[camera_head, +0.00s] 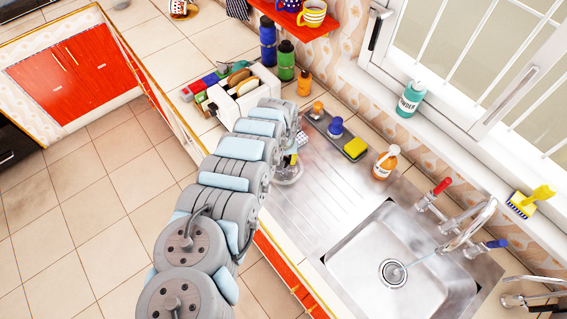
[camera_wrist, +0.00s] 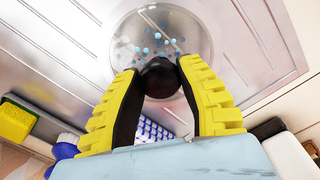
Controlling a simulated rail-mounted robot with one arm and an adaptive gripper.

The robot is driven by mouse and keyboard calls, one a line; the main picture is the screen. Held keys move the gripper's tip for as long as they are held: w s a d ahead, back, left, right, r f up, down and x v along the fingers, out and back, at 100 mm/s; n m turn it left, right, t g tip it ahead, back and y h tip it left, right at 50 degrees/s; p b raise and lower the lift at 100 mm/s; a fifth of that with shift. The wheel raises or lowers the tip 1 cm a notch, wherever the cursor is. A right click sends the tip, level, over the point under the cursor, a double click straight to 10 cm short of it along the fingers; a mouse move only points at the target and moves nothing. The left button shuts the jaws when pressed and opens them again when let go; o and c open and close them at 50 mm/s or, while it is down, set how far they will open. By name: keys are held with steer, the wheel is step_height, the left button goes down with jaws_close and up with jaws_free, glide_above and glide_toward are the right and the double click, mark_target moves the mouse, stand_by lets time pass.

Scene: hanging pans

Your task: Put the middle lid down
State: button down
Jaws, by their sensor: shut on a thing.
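My gripper (camera_wrist: 161,82), with its yellow ridged fingers, is shut on the black knob (camera_wrist: 160,75) of a round clear glass lid (camera_wrist: 165,28) in the wrist view. Small blue drops show on or through the glass. In the head view a part of the lid (camera_head: 289,173) shows beside my arm, at the far left end of the steel draining board (camera_head: 315,195). I cannot tell whether the lid touches the board.
A dark tray with a yellow sponge (camera_head: 356,148) and a blue-topped brush (camera_head: 335,127) lies near the wall. An orange soap bottle (camera_head: 385,163) stands beside it. The sink (camera_head: 400,265) is at the right. A white toaster (camera_head: 243,95) stands close behind my arm. The ribbed board is clear.

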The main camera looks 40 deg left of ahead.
steer(key=shift+f, duration=0.9)
steer(key=shift+f, duration=0.1)
steer(key=c, duration=0.7)
jaws_free()
steer(key=shift+a+r, duration=0.1)
steer(key=shift+r, duration=0.15)
steer(key=shift+s+r, duration=0.15)
steer(key=shift+r, duration=5.65)
